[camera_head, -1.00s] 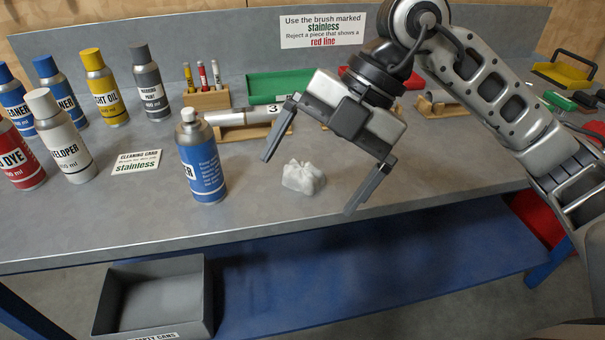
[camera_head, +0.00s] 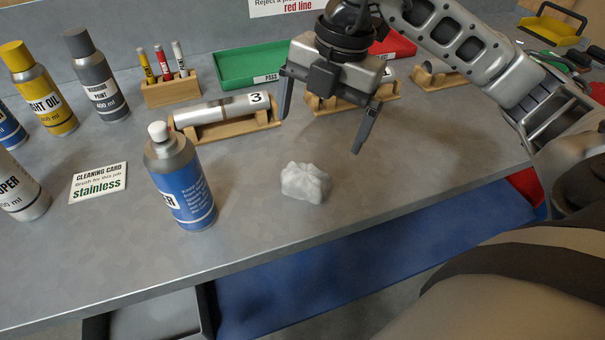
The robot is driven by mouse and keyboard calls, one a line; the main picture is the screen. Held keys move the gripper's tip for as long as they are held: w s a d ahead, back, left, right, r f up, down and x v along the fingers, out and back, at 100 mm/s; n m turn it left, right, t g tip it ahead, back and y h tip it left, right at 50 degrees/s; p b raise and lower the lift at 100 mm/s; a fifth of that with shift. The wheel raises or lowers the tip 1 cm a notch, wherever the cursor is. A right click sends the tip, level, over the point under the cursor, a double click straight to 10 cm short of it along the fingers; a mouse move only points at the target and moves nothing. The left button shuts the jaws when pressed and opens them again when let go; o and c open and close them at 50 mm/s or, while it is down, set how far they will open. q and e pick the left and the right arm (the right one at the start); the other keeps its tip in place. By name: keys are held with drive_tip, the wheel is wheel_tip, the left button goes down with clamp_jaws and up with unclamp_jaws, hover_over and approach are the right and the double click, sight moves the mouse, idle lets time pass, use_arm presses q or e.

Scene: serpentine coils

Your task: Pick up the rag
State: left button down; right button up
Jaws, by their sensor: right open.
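The rag (camera_head: 306,183) is a crumpled white cloth on the grey bench top, near the middle of the head view. My right gripper (camera_head: 320,133) is open and empty. It hangs above and behind the rag, its two fingers spread and pointing down, apart from the rag. The rag is fully in sight. My left gripper is not in view.
A blue cleaner can (camera_head: 183,190) stands to the left of the rag. A metal tube marked 3 (camera_head: 222,111) lies on a wooden stand behind it. A cleaning card (camera_head: 99,183) lies further left. A green tray (camera_head: 262,63) is at the back. The bench right of the rag is clear.

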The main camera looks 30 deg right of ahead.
hover_over(308, 170)
drive_tip(key=f, duration=0.3)
drive_tip(key=d+f, duration=0.1)
drive_tip(key=f, duration=0.1)
drive_tip(key=shift+s+f, duration=0.1)
drive_tip(key=shift+s, duration=0.05)
drive_tip(key=shift+a+f+p, duration=0.1)
drive_tip(key=shift+a+f, duration=0.05)
drive_tip(key=shift+f, duration=0.75)
drive_tip(key=shift+a+f+p, duration=0.15)
drive_tip(key=shift+a+f, duration=0.05)
drive_tip(key=shift+f, duration=0.7)
drive_tip(key=shift+a+f+p, duration=0.1)
drive_tip(key=shift+a+f, duration=0.05)
drive_tip(key=shift+f, duration=0.75)
drive_tip(key=c, duration=1.1)
drive_tip(key=shift+o, duration=0.2)
drive_tip(key=shift+r, duration=0.1)
wheel_tip(308, 170, up, 10)
drive_tip(key=shift+f, duration=0.1)
drive_tip(key=shift+o, duration=1.3)
drive_tip(key=shift+c, duration=0.4)
